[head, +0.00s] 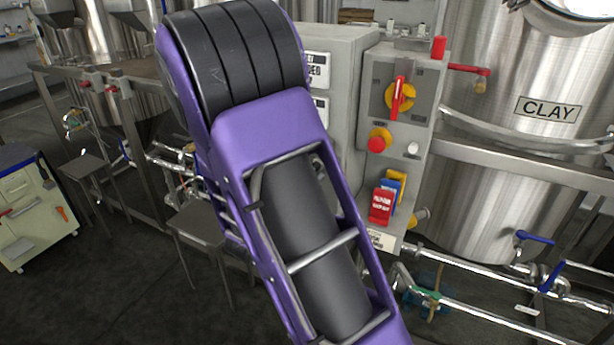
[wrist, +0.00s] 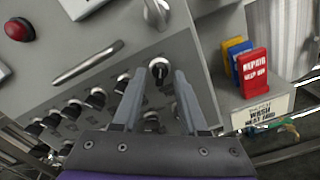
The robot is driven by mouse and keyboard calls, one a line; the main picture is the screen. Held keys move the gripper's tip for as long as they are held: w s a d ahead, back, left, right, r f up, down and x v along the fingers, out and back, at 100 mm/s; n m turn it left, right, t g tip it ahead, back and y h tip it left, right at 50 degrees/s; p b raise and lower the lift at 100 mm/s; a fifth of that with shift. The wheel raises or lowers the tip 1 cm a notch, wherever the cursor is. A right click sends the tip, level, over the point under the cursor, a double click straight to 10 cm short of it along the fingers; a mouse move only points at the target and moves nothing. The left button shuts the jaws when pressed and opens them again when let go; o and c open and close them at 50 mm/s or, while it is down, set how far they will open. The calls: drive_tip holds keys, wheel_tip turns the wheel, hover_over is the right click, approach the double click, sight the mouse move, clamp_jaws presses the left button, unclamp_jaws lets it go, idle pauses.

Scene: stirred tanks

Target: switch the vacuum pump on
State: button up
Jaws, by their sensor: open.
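My gripper (wrist: 160,75) is open in the wrist view, its two grey fingers pointing at a grey control panel (wrist: 105,45). A black switch knob (wrist: 158,68) with a pale collar shows between the fingertips; I cannot tell whether they touch it. Several similar black knobs (wrist: 95,97) run in a row to the left, with others lower down, partly hidden by the fingers. No label naming the vacuum pump is readable, so I cannot tell which switch is its own. In the head view my gripper is hidden and my purple arm covers much of the grey cabinet (head: 345,100).
A side box has a red rotary handle (head: 397,98) on yellow, a red button (head: 377,143) and a white button (head: 413,148). A bar handle (wrist: 87,63) sticks out. Steel tank "CLAY" (head: 480,200) and pipes stand right.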

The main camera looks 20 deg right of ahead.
drive_tip(key=v, duration=1.7)
drive_tip(key=shift+p, duration=0.35)
drive_tip(key=shift+s+a, duration=0.1)
drive_tip(key=shift+a, duration=0.05)
